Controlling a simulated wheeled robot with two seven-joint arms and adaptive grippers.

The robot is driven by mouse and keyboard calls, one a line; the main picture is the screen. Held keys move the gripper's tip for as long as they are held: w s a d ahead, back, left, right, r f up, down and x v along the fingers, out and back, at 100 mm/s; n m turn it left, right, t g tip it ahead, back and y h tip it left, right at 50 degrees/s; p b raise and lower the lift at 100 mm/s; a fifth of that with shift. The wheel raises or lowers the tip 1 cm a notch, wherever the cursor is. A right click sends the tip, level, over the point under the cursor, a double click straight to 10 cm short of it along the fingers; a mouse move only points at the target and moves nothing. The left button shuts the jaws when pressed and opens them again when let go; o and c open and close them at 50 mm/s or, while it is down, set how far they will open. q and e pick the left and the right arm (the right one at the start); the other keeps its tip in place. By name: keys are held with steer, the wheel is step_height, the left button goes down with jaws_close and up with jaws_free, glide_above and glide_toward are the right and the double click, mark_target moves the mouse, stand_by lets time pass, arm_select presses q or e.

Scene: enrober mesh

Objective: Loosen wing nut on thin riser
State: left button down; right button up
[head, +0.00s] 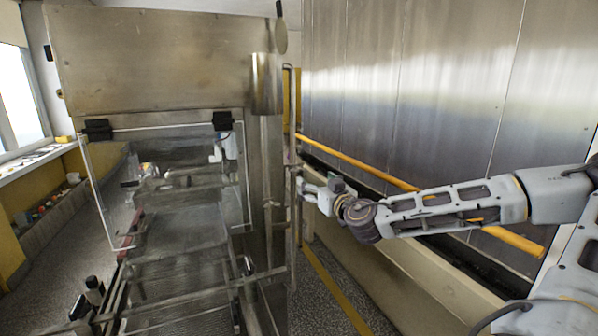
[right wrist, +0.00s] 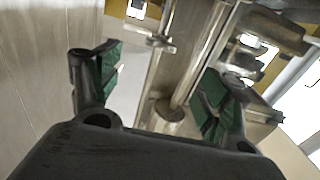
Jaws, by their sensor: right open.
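The thin riser (head: 291,120) is a slim upright metal tube beside the enrober's right edge in the head view. My right gripper (head: 306,189) reaches it from the right at about mid-height. In the right wrist view the right gripper (right wrist: 158,85) is open, with its green-padded fingers wide apart and nothing held. Metal tubes (right wrist: 203,58) stand beyond and between the fingers. A small metal crosspiece that looks like the wing nut (right wrist: 152,40) sits on them near the top, apart from the fingers. I cannot tell the nut in the head view. My left gripper is not in view.
The enrober's mesh belt (head: 185,225) and clear guard (head: 110,190) lie left of the riser. A metal wall (head: 420,90) with a yellow rail (head: 360,165) stands behind my right arm. A narrow floor strip with a yellow line (head: 335,285) is clear below.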

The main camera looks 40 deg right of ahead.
mark_target(300, 171)
steer(key=shift+p+x, duration=0.95)
steer(key=shift+x, duration=2.9)
steer(key=shift+p+x, duration=0.4)
steer(key=shift+x, duration=0.85)
steer(key=shift+w+d, duration=0.1)
steer(key=shift+w, duration=0.4)
steer(key=shift+p+x, duration=0.6)
steer(key=shift+x, duration=0.3)
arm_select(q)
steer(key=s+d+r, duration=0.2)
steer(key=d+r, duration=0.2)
arm_select(e)
steer(key=shift+w, duration=0.15)
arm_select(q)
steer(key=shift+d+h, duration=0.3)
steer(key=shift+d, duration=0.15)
